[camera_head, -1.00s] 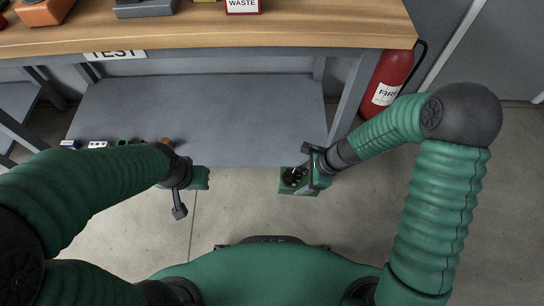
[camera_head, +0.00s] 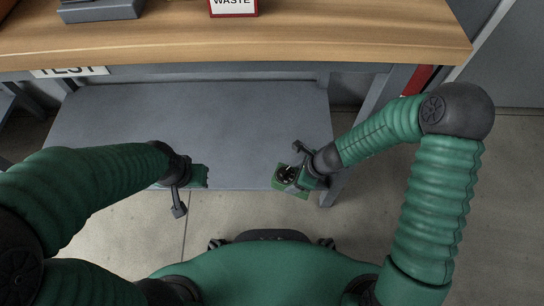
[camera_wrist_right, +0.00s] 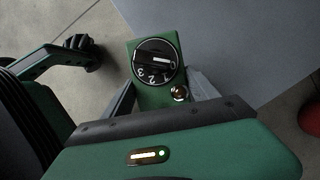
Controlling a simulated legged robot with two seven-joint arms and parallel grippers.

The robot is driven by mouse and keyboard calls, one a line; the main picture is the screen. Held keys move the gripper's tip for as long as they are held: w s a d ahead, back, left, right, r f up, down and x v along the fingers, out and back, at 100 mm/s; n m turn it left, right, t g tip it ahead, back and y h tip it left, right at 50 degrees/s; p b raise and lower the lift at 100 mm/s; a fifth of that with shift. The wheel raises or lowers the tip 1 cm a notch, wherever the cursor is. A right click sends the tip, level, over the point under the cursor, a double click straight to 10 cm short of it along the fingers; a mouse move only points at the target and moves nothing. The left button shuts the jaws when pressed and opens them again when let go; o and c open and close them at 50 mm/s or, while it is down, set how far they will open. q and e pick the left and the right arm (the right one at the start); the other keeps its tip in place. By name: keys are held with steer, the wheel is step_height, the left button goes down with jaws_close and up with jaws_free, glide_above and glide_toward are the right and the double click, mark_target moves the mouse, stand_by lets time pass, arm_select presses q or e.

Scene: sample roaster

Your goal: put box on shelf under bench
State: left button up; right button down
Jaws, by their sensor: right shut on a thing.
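The box (camera_head: 291,176) is a small green block with a black numbered dial on its face. In the right wrist view the box (camera_wrist_right: 144,100) shows its dial and a small round metal part below it. My right gripper (camera_head: 297,177) is shut on the box, at the front right edge of the shelf. The grey shelf (camera_head: 200,120) under the wooden bench (camera_head: 300,35) is bare where I see it. My left gripper (camera_head: 205,176) is near the shelf's front edge at left; its fingertips are too unclear to tell its opening.
A bench leg (camera_head: 335,185) stands just right of the box. A red and white waste sign (camera_head: 233,5) and a grey tray (camera_head: 100,10) are on the bench top. A red extinguisher (camera_head: 418,78) is partly hidden behind the bench's right side.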

steer(key=w+a, duration=0.2)
steer(key=w, duration=0.1)
steer(key=w+a, duration=0.2)
steer(key=w+a+f, duration=0.1)
steer(key=w+a, duration=0.1)
steer(key=w, duration=0.1)
steer(key=shift+w+a+f, duration=0.1)
steer(key=shift+w+a, duration=0.2)
steer(key=f+b, duration=0.4)
steer(key=shift+w+a, duration=0.2)
steer(key=shift+r, duration=0.3)
steer(key=shift+c, duration=1.1)
jaws_free()
steer(key=s+d+r+n+h+p, duration=0.1)
steer(key=s+d+r+n+p, duration=0.3)
steer(key=r, duration=0.4)
steer(key=s+d+r+n+h+p, duration=0.1)
steer(key=s+d+r+n, duration=0.2)
steer(key=d+r+n, duration=0.4)
steer(key=s+d+r+n+h, duration=0.2)
steer(key=s+d+r+n, duration=0.5)
steer(key=s+n, duration=0.3)
steer(key=shift+d+n+t, duration=0.4)
steer(key=shift+d+n, duration=0.3)
